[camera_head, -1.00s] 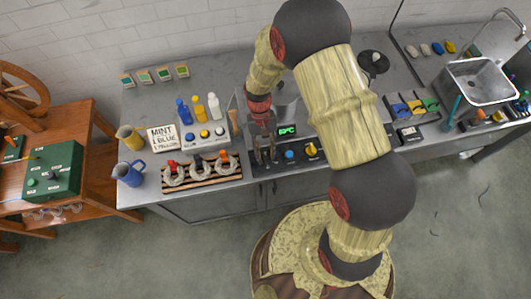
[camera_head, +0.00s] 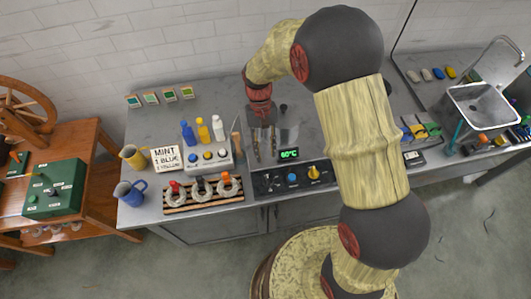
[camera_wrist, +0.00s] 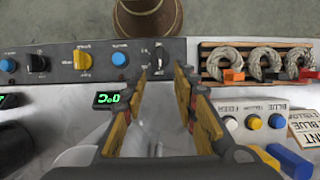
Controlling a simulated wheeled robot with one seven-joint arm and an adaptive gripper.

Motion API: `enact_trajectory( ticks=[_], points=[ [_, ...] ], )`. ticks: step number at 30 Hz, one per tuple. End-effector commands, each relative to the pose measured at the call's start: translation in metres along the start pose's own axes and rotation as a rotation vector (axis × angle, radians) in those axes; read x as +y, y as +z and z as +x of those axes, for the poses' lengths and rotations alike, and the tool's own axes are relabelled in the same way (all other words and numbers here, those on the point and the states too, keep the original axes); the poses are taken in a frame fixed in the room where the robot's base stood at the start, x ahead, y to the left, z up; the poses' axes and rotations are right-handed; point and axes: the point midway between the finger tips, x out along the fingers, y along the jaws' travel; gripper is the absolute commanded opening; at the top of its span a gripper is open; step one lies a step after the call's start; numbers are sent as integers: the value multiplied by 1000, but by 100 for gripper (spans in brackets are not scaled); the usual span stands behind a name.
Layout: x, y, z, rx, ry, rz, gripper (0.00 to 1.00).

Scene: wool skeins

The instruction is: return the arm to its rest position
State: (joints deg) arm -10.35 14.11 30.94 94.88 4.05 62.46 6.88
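My gripper (camera_head: 265,157) hangs fingers-down over the grey bench, behind the control panel and left of the green 60°C display (camera_head: 289,153). In the wrist view its two yellow-and-dark fingers (camera_wrist: 163,82) stand apart with nothing seen between them. My arm is bent, its elbow high over the bench's right part.
A rack with several wool skeins (camera_head: 203,197) and a bottle unit (camera_head: 207,158) lie left of the gripper. The control panel with knobs (camera_head: 292,178) is in front.

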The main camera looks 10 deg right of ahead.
Motion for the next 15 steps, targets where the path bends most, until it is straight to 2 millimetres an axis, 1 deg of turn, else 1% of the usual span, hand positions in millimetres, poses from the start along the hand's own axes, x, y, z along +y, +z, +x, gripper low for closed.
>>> enact_trajectory(
  ticks=[12, 14, 15],
  points=[
    [0, 0, 0, 0, 0, -3, 29],
    [0, -3, 0, 11, 0, -15, 29],
    [2, 0, 6, 7, 3, -23, 29]
  ],
)
